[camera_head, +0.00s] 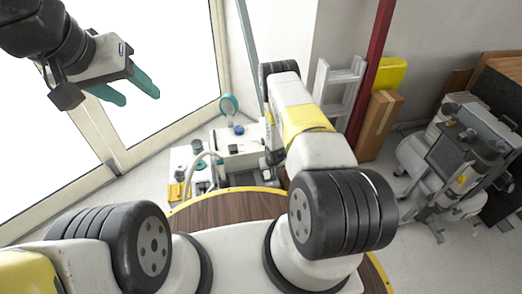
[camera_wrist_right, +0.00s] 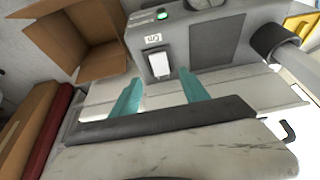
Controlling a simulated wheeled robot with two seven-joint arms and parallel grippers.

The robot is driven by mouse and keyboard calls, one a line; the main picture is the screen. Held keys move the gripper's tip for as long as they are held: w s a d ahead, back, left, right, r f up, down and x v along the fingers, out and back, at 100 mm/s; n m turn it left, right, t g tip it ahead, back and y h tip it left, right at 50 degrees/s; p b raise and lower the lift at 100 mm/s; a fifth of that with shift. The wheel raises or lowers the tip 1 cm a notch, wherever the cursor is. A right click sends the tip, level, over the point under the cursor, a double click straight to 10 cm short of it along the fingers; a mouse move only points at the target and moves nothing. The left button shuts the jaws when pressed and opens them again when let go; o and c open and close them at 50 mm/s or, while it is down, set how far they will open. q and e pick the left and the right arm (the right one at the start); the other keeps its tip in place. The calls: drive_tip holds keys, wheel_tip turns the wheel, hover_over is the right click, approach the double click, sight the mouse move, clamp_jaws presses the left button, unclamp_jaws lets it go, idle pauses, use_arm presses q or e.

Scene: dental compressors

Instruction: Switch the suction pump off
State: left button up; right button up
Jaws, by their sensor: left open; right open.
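In the right wrist view a grey control box, which I take to be the suction pump's (camera_wrist_right: 215,45), carries a white rocker switch (camera_wrist_right: 157,64). Beside the switch are a small label (camera_wrist_right: 154,38), seen inverted, and a green lit button (camera_wrist_right: 162,15). My right gripper (camera_wrist_right: 160,82) is open and empty, its teal fingertips on either side of the switch's lower end in the picture. Contact cannot be told. In the head view my right arm mostly hides that gripper. My left gripper (camera_head: 141,94) is open and empty at the upper left, away from the equipment.
White equipment (camera_head: 240,140) stands on the floor beyond the wooden round edge (camera_head: 215,208). A cardboard box (camera_head: 378,122), a red post (camera_head: 371,70) and a ladder (camera_head: 340,90) stand to its right. A grey compressor unit (camera_head: 465,150) is at far right. A window wall is left.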

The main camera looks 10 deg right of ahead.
sight(267, 174)
drive_tip(key=x, duration=0.6)
drive_tip(key=shift+w+f, duration=0.15)
drive_tip(key=shift+f, duration=0.25)
drive_tip(key=shift+c, duration=0.2)
